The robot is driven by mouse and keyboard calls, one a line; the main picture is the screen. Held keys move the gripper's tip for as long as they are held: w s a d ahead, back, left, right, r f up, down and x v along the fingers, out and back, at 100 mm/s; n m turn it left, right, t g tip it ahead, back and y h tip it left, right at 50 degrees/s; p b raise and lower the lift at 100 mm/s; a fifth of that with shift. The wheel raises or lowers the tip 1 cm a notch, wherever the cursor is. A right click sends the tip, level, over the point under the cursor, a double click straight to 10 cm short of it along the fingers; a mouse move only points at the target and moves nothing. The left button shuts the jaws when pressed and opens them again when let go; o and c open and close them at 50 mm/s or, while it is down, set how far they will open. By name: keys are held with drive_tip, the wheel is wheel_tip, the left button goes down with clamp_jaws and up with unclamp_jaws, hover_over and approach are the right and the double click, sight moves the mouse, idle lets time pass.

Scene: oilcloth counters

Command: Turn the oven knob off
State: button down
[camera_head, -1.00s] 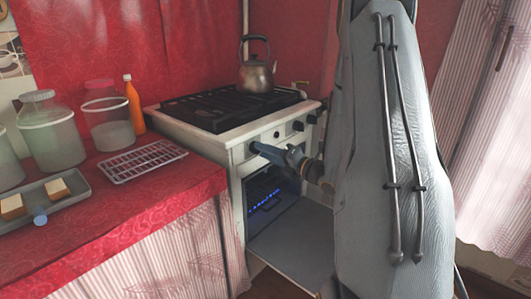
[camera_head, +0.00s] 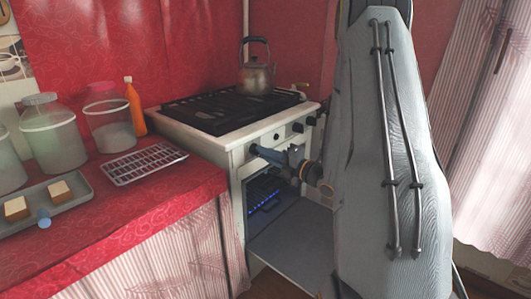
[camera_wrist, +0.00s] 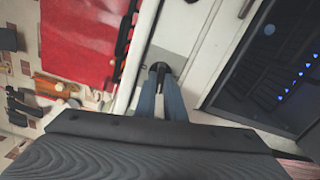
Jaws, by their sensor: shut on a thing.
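The oven knob (camera_wrist: 158,69) is a small dark knob at the left end of the white stove's front panel (camera_head: 268,138). My gripper (camera_head: 257,150) reaches it from the right, just above the oven opening. In the wrist view the two blue-grey fingers (camera_wrist: 160,88) are shut on the knob, one on each side. The fingers hide most of the knob, so I cannot read its angle. Blue flames (camera_head: 264,200) burn inside the oven (camera_head: 285,212), and they also show in the wrist view (camera_wrist: 296,82).
The oven door (camera_head: 295,250) hangs open below my arm. Other dark knobs (camera_head: 298,127) sit to the right on the panel. A kettle (camera_head: 256,76) stands on the hob. The red counter (camera_head: 140,205) at left holds a wire rack (camera_head: 145,163), jars and a tray.

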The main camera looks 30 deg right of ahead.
drive_tip(key=m+p, duration=1)
drive_tip(key=m, duration=1)
drive_tip(key=shift+m, duration=0.3)
idle(0.4)
drive_tip(key=c, duration=1.8)
unclamp_jaws()
drive_tip(key=shift+c, duration=0.2)
drive_tip(key=v, duration=0.8)
drive_tip(key=shift+b, duration=0.35)
